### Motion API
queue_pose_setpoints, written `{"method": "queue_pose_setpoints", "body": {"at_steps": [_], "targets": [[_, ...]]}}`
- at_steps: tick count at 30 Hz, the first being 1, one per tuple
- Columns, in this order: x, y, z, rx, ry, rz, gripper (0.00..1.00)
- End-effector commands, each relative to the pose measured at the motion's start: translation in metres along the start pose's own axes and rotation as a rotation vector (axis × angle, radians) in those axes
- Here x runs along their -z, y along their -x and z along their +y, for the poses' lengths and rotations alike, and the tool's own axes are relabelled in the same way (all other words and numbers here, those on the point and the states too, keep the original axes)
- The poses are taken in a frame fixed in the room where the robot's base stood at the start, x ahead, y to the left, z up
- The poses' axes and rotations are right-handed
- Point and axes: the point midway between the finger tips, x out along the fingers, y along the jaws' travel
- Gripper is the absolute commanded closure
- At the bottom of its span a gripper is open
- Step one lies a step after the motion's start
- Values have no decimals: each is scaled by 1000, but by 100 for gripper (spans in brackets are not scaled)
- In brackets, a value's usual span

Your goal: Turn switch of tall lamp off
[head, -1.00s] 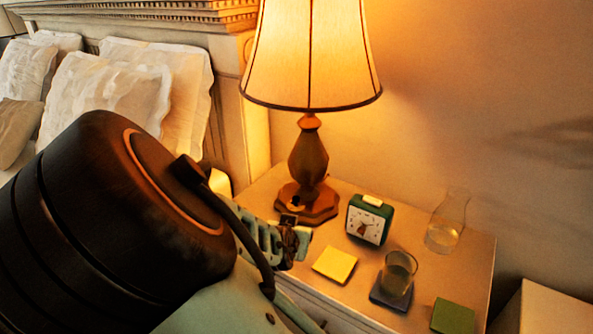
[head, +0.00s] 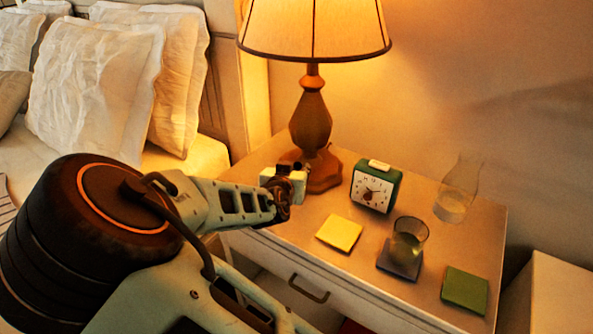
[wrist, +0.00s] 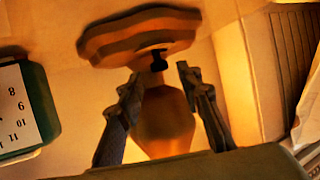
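The tall lamp (head: 311,120) stands on the nightstand with its shade (head: 315,28) glowing, so it is lit. It has a brown bulbous body and a stepped wooden base, which appears upside down in the wrist view (wrist: 140,35). A small black switch (wrist: 158,60) sticks out of the base in the wrist view. My gripper (wrist: 159,76) is open, with one finger on each side of the switch's line and nothing clearly held. In the head view my gripper (head: 285,184) is at the front left of the lamp base, partly covering it. Contact with the switch cannot be told.
A green alarm clock (head: 376,187) stands right of the lamp. A yellow pad (head: 339,233), a glass (head: 410,238) on a dark coaster, a green pad (head: 465,290) and a clear carafe (head: 458,190) share the nightstand (head: 300,240). The bed with pillows (head: 95,90) is at left.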

Motion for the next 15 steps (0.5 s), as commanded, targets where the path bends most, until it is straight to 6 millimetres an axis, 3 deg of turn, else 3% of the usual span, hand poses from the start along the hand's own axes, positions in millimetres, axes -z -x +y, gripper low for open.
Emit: {"method": "queue_pose_setpoints", "body": {"at_steps": [6,15], "targets": [[-1,-24,0,0,1,0,67],[0,-29,0,1,1,-1,67]]}}
